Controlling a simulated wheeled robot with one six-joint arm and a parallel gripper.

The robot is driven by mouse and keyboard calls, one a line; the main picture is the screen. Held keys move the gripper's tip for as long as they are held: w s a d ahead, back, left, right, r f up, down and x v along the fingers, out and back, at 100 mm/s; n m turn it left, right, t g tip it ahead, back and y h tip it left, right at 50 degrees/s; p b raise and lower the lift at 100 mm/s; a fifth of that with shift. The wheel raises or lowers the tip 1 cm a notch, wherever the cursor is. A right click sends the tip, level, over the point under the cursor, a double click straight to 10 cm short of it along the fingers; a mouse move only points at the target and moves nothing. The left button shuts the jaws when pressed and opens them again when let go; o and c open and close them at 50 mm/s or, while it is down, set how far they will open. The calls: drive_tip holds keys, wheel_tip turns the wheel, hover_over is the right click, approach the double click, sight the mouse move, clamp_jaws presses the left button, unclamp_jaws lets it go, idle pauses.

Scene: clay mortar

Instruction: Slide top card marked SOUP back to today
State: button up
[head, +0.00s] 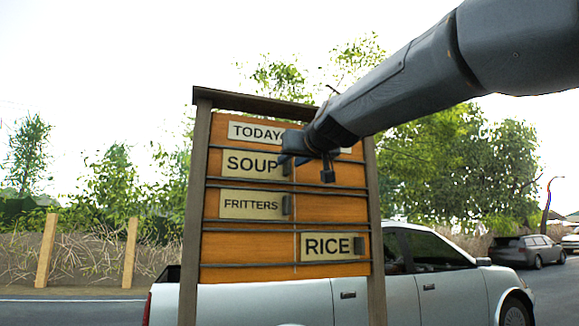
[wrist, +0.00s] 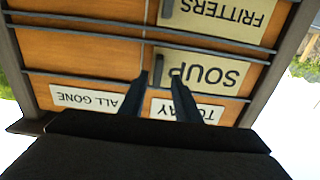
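The pale SOUP card (head: 252,164) sits in the top row of the orange board, in the left column under the TODAY label (head: 254,132). It also shows upside down in the wrist view (wrist: 215,70). A dark handle (wrist: 158,68) stands at its end nearest the middle of the board. My gripper (head: 308,168) is in front of the board at the top row, just right of the SOUP card. In the wrist view its two fingers (wrist: 161,74) are apart, with the handle seen between their tips. I cannot tell whether they touch it.
The FRITTERS card (head: 250,205) is in the left column of the second row. The RICE card (head: 327,247) is in the right column of the bottom row. The ALL GONE label (wrist: 88,98) heads the right column. Dark rails (head: 335,190) cross the board; a pickup truck (head: 430,265) stands behind.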

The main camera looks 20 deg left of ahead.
drive_tip(key=shift+b+v, duration=1)
drive_tip(key=shift+v, duration=1.75)
drive_tip(key=w+d+f+m+g+h+b, duration=0.1)
drive_tip(key=w+d+f+h, duration=0.2)
drive_tip(key=f, duration=0.8)
drive_tip(key=w+d+f+m+g+h, duration=0.1)
drive_tip(key=w+d+f, duration=0.25)
drive_tip(key=f, duration=0.65)
drive_tip(key=s+d+f+m+g+h, duration=0.1)
drive_tip(key=d+f, duration=0.4)
drive_tip(key=f, duration=0.4)
drive_tip(key=s+d+f+g+h+b, duration=0.1)
drive_tip(key=d+f, duration=0.3)
drive_tip(key=f, duration=0.4)
drive_tip(key=d+f+m+g+h, duration=0.1)
drive_tip(key=d+f+g+h, duration=0.1)
drive_tip(key=d+f, duration=0.5)
drive_tip(key=s+d+f+m+g+h, duration=0.1)
drive_tip(key=s+d+f+g, duration=0.1)
drive_tip(key=s+d+f, duration=0.3)
drive_tip(key=s+d+f+m+g+h+b, duration=0.1)
drive_tip(key=s+d+f, duration=0.4)
drive_tip(key=s+f, duration=0.7)
drive_tip(key=s+d+f+m+g+b, duration=0.1)
drive_tip(key=s+d+f+g, duration=0.3)
drive_tip(key=s+f, duration=0.4)
wheel_tip(320, 180, down, 6)
drive_tip(key=shift+s+d+f+h, duration=0.15)
drive_tip(key=shift+d+h, duration=0.25)
drive_tip(key=shift+d, duration=0.4)
